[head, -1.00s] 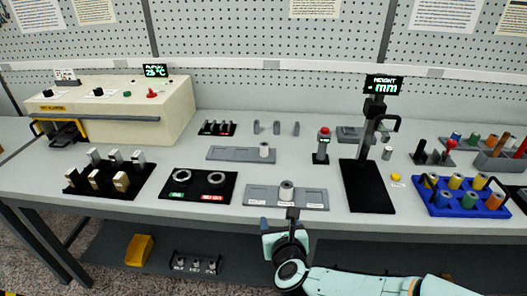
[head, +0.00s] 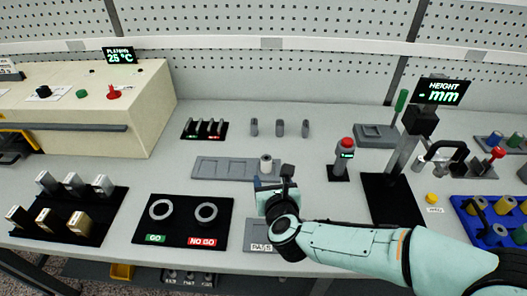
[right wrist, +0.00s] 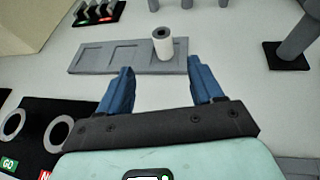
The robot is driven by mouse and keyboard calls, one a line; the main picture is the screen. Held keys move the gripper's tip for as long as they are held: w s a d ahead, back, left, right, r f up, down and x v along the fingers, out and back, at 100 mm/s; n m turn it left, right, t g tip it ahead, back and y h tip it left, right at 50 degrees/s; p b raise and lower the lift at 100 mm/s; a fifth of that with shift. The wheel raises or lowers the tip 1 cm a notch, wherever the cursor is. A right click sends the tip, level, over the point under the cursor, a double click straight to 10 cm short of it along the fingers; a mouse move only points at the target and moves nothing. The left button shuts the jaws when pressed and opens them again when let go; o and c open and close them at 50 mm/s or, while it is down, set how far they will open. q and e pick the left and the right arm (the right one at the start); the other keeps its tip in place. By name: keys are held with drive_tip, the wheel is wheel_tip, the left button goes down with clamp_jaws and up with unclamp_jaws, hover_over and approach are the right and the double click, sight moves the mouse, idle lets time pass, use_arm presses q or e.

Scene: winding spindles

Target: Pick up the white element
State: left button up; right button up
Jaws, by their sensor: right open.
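The white element (right wrist: 163,43) is a short hollow cylinder. It stands upright in the right-hand recess of a grey tray (right wrist: 90,59), and in the head view the element (head: 266,164) shows just beyond my right gripper. My right gripper (head: 277,182) is over the bench, on the near side of the element. In the right wrist view its two blue fingers (right wrist: 160,86) are spread apart with nothing between them. The element is ahead of the fingertips and not touched. My left gripper is not in view.
A black GO/NO GO board (head: 184,242) with two rings lies left of my right arm. A grey tray marked PASS (head: 262,235) is partly hidden under the arm. A red-buttoned post (head: 342,160) and the height gauge (head: 405,160) stand to the right.

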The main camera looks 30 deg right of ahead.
sight(267, 162)
drive_tip(key=x, duration=0.7)
drive_tip(key=shift+w+d, duration=0.1)
drive_tip(key=x, duration=0.5)
drive_tip(key=shift+w+d+r, duration=0.15)
drive_tip(key=shift+w+d, duration=0.15)
drive_tip(key=shift+d, duration=0.05)
drive_tip(key=c, duration=1.1)
drive_tip(key=shift+r, duration=0.15)
